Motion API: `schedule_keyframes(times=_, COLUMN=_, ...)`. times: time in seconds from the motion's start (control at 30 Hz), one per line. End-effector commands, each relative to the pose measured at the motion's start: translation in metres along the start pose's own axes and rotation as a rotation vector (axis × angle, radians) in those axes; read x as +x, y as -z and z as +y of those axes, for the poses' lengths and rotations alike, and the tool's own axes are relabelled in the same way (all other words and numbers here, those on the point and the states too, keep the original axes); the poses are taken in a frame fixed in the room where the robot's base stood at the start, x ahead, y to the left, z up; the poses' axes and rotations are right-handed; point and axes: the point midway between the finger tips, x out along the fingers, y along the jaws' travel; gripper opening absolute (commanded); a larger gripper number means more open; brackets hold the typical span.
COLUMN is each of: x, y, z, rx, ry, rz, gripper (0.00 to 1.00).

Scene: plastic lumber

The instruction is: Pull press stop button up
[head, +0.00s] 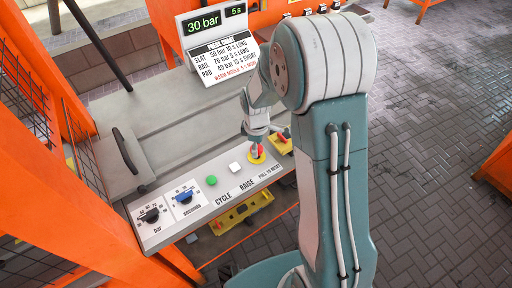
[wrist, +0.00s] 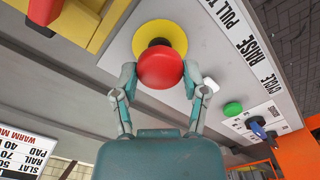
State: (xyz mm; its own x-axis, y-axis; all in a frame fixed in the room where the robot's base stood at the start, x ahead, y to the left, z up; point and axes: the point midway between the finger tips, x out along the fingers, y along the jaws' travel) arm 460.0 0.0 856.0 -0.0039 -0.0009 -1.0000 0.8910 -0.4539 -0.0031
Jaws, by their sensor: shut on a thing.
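The press stop button is a red mushroom head (wrist: 160,67) on a dark stem over a yellow disc (wrist: 176,32). In the wrist view a dark gap shows between the head and the disc. My gripper (wrist: 160,82) has one finger on each side of the red head and is shut on it. In the head view the red button (head: 257,150) shows on its yellow disc at the right end of the grey control panel (head: 178,222), with my gripper (head: 256,138) over it. The label beside it reads "PULL TO RESET".
A white button (head: 235,167), a green button (head: 211,180), a blue knob (head: 184,197) and a black knob (head: 151,215) sit left of the stop button. A sign with a display (head: 218,45) reads "30 bar" and "5 s". Orange frame posts (head: 55,175) stand at the left.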

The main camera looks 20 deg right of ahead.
Motion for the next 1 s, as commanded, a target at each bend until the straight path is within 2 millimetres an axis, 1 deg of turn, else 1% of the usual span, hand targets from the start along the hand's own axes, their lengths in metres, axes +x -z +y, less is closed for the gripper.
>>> schedule_keyframes(times=0.07, x=-0.002, y=0.0, z=0.001, rx=0.0, ry=-0.004, rz=0.002, gripper=0.0)
schedule_keyframes(times=0.1, x=-0.002, y=0.0, z=0.001, rx=0.0, ry=-0.004, rz=0.002, gripper=0.75)
schedule_keyframes(times=0.13, x=-0.002, y=0.0, z=0.001, rx=0.0, ry=-0.004, rz=0.002, gripper=0.88)
schedule_keyframes(times=0.17, x=-0.002, y=0.0, z=0.001, rx=0.0, ry=-0.004, rz=0.002, gripper=0.93)
schedule_keyframes(times=0.53, x=-0.001, y=0.0, z=0.001, rx=0.0, ry=-0.003, rz=0.001, gripper=0.93)
schedule_keyframes(times=0.63, x=-0.005, y=0.001, z=0.001, rx=0.0, ry=-0.004, rz=0.002, gripper=0.93)
schedule_keyframes(times=0.77, x=-0.023, y=0.001, z=0.002, rx=0.0, ry=-0.006, rz=0.003, gripper=0.93)
schedule_keyframes(times=1.0, x=-0.074, y=0.001, z=0.002, rx=0.0, ry=-0.007, rz=0.003, gripper=0.93)
